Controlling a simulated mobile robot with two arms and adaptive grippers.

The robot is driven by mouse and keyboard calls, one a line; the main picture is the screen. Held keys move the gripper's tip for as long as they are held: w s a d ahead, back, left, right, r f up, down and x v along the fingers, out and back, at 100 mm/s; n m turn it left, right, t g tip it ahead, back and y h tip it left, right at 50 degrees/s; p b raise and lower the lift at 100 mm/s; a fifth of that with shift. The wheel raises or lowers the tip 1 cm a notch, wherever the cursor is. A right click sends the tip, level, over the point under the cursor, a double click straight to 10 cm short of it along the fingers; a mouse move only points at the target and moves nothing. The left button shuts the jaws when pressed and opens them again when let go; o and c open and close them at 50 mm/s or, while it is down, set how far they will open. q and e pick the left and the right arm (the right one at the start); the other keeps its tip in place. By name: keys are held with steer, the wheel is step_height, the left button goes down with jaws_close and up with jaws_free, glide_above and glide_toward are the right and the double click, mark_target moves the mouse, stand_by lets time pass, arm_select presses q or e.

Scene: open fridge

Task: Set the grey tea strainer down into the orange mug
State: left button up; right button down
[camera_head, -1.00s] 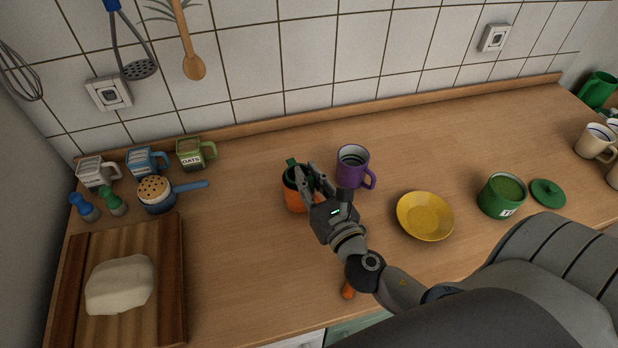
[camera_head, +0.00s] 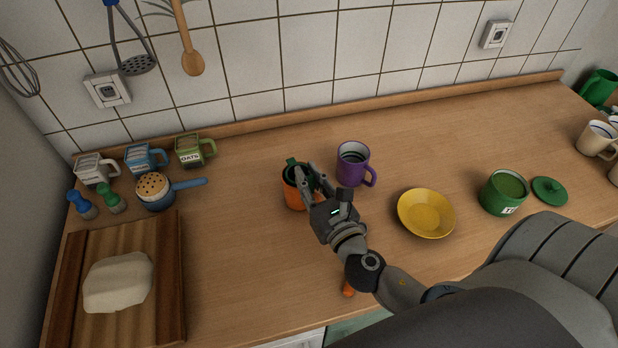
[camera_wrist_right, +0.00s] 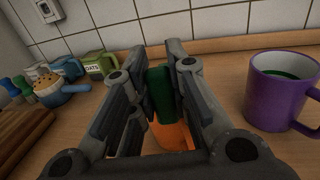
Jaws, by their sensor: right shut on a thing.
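The orange mug (camera_head: 293,198) stands on the counter, partly hidden by my right gripper (camera_head: 308,173). In the right wrist view the mug (camera_wrist_right: 173,137) shows below and between the fingers. The gripper is shut on an upright dark-green piece (camera_wrist_right: 160,95), which I take to be the tea strainer's handle. This green piece (camera_head: 291,161) also shows at the mug's far rim in the head view. The strainer's grey bowl cannot be made out, and I cannot tell whether it touches the mug. My left gripper is not in view.
A purple mug (camera_head: 351,170) stands close to the right of the orange mug. A yellow bowl (camera_head: 426,214) and a green canister (camera_head: 502,196) are farther right. A cutting board (camera_head: 165,285) lies at the left. The counter between board and orange mug is clear.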

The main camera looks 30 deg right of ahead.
steer(key=c, duration=1.3)
jaws_free()
steer(key=shift+s+f, duration=0.1)
steer(key=shift+s, duration=0.05)
steer(key=shift+s+a+b, duration=0.2)
steer(key=shift+s+b, duration=1.15)
steer(key=shift+s, duration=2.05)
